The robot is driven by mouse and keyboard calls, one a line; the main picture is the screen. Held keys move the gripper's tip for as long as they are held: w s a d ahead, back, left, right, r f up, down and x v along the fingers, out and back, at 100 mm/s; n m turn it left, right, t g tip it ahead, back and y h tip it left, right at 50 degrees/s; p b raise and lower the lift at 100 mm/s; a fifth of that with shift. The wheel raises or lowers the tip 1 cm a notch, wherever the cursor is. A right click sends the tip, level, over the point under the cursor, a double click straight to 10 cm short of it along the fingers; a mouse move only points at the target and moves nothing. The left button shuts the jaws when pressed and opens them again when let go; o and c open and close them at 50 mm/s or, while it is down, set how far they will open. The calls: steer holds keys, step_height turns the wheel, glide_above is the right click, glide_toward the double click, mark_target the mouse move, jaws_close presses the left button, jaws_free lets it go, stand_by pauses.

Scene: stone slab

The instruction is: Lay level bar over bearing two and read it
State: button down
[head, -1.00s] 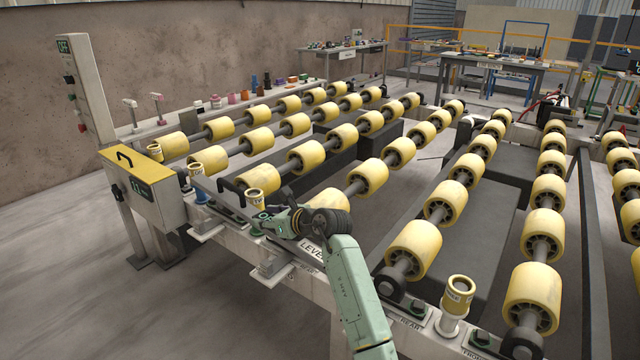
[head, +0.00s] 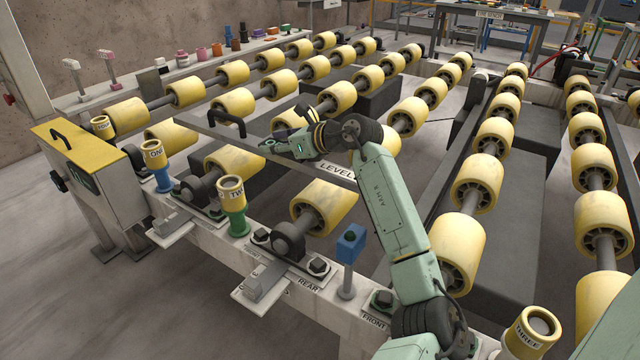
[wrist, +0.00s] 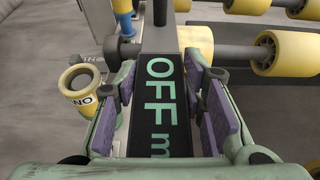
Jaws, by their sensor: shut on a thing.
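The level bar (head: 220,131) is a long grey bar with a black handle and a "LEVEL" label. My gripper (head: 290,147) is shut on it near its display, and the bar slants across the yellow rollers in the head view. In the wrist view its black display (wrist: 163,105) reads "OFF" plus a partial "m" between my purple-padded fingers. A yellow cup marked TWO (head: 231,190) on a green base stands on the frame between two dark bearing blocks, a left one (head: 203,188) and a nearer one (head: 290,238). The bar's gap above the rollers is unclear.
Cup ONE (head: 154,152) on a blue base and cup THREE (head: 530,330) stand along the frame rail. A blue-topped post (head: 351,243) rises near the REAR and FRONT labels. A yellow-topped control box (head: 85,150) is at left. Rows of rollers fill the middle.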

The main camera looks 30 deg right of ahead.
mark_target(331, 173)
steer(key=shift+w+d+f, duration=0.1)
steer(key=shift+w+f, duration=0.15)
steer(key=shift+f, duration=0.05)
steer(key=shift+d, duration=0.2)
steer(key=s+d+p, duration=0.1)
steer(key=s+d, duration=0.2)
steer(key=s, duration=0.1)
steer(key=s+d+p, duration=0.2)
steer(key=s+d, duration=0.1)
steer(key=s, duration=0.1)
steer(key=s+d+f+p, duration=0.1)
steer(key=s+d, duration=0.2)
steer(key=s, duration=0.1)
steer(key=shift+s+f, duration=0.1)
steer(key=shift+s, duration=0.1)
steer(key=shift+s+d+f+p, duration=0.1)
steer(key=shift+s+f+p, duration=0.1)
steer(key=shift+f+p, duration=0.2)
step_height(331, 173, down, 3)
steer(key=shift+r+p, duration=0.1)
steer(key=shift+p, duration=0.6)
steer(key=shift+f+b, duration=0.25)
steer(key=shift+b, duration=0.05)
steer(key=c, duration=1)
jaws_free()
steer(key=shift+c, duration=0.2)
